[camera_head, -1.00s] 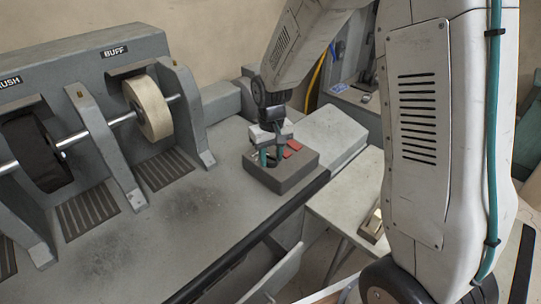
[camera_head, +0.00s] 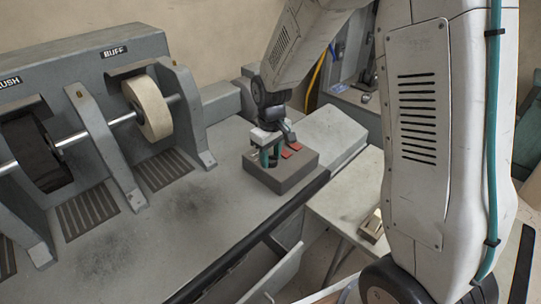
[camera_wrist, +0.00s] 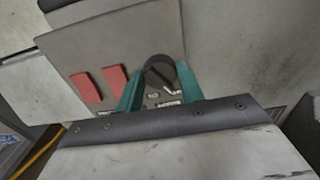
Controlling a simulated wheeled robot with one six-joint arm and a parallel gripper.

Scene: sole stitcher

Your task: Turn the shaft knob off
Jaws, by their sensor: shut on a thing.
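The shaft knob (camera_wrist: 160,72) is a round black knob with a pale pointer mark, on the top of a grey-brown control box (camera_head: 283,178). In the wrist view the mark points toward the lower right of the picture, near small white labels whose text I cannot read. My gripper (camera_wrist: 158,80) is shut on the knob, with one teal finger on each side of it. In the head view my gripper (camera_head: 268,157) reaches down onto the box top, and its fingers hide the knob.
Two red rocker switches (camera_wrist: 102,84) sit beside the knob. The box stands near the front edge of the grey bench (camera_head: 190,215). To the left are the buff wheel (camera_head: 148,107), its shaft and metal guards. A pale block (camera_head: 333,136) lies right of the box.

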